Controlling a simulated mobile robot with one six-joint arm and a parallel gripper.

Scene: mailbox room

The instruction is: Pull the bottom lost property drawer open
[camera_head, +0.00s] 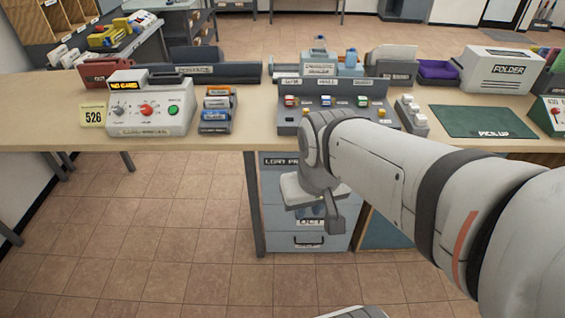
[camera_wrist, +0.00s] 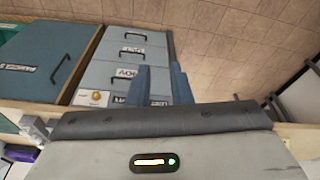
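The lost property drawer unit stands under the table, with a stack of light blue-grey drawers. Its bottom drawer (camera_head: 280,241) looks shut in the head view and has a dark bar handle (camera_head: 308,243). The wrist view shows the unit upside down, with the bottom drawer (camera_wrist: 115,39) uppermost in the picture and its handle (camera_wrist: 137,36) clear of the fingers. My gripper (camera_wrist: 162,85) has its two blue-grey fingers apart with nothing visible between them. In the head view my wrist hangs before the upper drawers and hides parts of them.
A blue door (camera_wrist: 45,55) with a handle adjoins the drawers. A dark table leg (camera_head: 255,200) stands just left of the unit. The table top (camera_head: 245,128) holds a control box (camera_head: 150,108) and several desk items. The tiled floor (camera_head: 170,220) at left is clear.

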